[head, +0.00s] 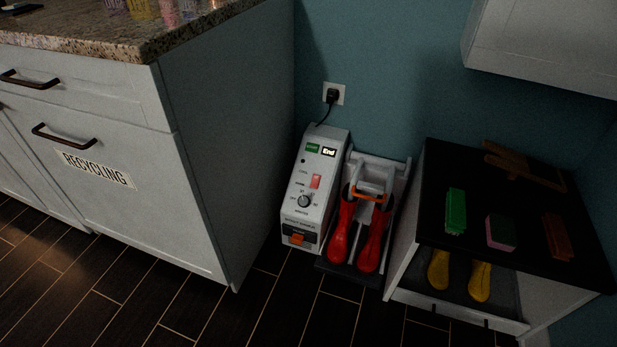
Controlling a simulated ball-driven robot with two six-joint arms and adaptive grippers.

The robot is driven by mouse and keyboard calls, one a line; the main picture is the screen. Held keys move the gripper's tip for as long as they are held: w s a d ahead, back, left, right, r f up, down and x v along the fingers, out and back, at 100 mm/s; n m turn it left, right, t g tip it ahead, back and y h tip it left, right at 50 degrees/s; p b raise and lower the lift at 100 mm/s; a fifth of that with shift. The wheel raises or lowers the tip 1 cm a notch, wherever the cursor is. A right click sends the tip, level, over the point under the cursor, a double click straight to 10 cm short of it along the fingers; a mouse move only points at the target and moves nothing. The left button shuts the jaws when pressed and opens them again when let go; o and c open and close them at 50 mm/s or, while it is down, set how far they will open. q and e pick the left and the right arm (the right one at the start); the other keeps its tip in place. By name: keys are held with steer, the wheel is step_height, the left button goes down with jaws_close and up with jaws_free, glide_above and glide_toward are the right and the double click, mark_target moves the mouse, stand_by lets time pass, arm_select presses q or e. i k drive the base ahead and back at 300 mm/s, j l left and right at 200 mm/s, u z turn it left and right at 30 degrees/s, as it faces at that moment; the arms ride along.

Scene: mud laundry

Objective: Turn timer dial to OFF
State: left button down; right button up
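The timer dial (304,201) is a small round dark knob with a light pointer, on the sloped front of a white boot-dryer unit (316,181). Small markings surround it, but they are too small to tell which one the dial points at. A red switch (315,181) sits just above the dial. A green label and a lit "End" sign (328,152) are near the top of the panel. Neither of my grippers shows in the head view.
Red boots (341,232) stand on a rack right of the unit. A white cabinet (222,180) stands left. A black-topped bench (450,240) with brushes and yellow boots stands right. A plug (332,95) is in the wall outlet. Dark floor in front is clear.

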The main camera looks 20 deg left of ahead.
mark_target(303, 202)
steer(key=i+j+u, duration=0.1)
steer(key=j, duration=0.25)
steer(key=i+j+u, duration=0.15)
steer(key=j, duration=0.15)
steer(key=j+u, duration=0.1)
steer(key=j, duration=0.25)
steer(key=i+j+u, duration=0.15)
steer(key=i+j, duration=0.05)
steer(key=j, duration=0.1)
